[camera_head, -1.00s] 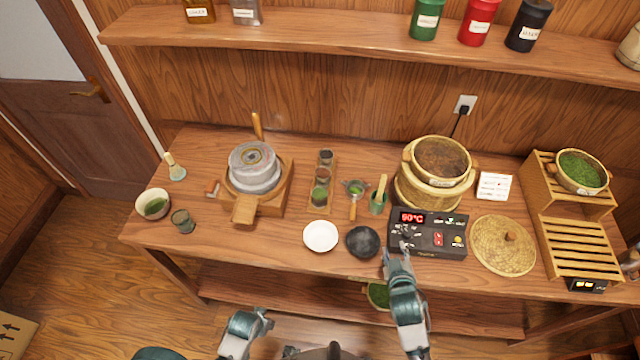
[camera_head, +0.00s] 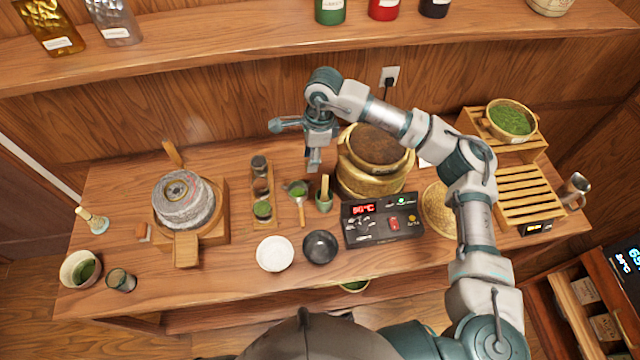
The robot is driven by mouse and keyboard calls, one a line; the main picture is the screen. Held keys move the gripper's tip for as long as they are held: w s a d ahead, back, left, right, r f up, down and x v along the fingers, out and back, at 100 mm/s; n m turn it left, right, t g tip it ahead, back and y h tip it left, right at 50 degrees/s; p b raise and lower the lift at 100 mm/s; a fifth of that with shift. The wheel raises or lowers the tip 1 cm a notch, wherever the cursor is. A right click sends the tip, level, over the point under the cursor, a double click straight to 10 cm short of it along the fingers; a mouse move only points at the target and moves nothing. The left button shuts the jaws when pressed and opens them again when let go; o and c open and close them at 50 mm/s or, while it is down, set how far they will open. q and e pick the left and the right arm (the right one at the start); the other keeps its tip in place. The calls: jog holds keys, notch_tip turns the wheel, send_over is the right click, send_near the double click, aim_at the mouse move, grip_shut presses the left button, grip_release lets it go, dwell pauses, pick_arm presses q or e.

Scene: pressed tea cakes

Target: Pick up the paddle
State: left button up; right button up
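The paddle (camera_head: 325,183) looks to be the pale wooden piece standing upright in a small green cup (camera_head: 324,203), left of the control box. My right gripper (camera_head: 294,147) is above and behind the cup, with its arm arching over the right side of the table. Its two fingers look spread apart, one to the left and one downward, with nothing between them. The lower finger is just above and left of the paddle's top in the picture; I see no contact. My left gripper is out of view.
A sieve (camera_head: 298,190) and a jar rack (camera_head: 272,212) stand left of the cup, a basket steamer (camera_head: 350,181) right of it. A control box (camera_head: 413,231), white dish (camera_head: 275,253) and black bowl (camera_head: 320,247) are in front. A stone mill (camera_head: 185,200) stands farther left.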

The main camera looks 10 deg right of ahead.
jog(key=r+h, duration=0.1)
jog(key=h, duration=0.1)
send_over(324, 176)
notch_tip(324, 176, down, 11)
jog(key=p, duration=0.2)
jog(key=shift+a+p, duration=0.1)
jog(key=shift+p, duration=0.2)
jog(key=shift+f+p, duration=0.35)
jog(key=shift+f, duration=0.25)
jog(key=f, duration=0.1)
jog(key=f+p, duration=0.1)
jog(key=f, duration=0.2)
jog(key=shift+w+d+f, duration=0.15)
jog(key=shift+d, duration=0.25)
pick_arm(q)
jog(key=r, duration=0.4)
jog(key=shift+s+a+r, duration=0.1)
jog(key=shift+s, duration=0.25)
pick_arm(e)
jog(key=shift+a, duration=0.15)
grip_shut()
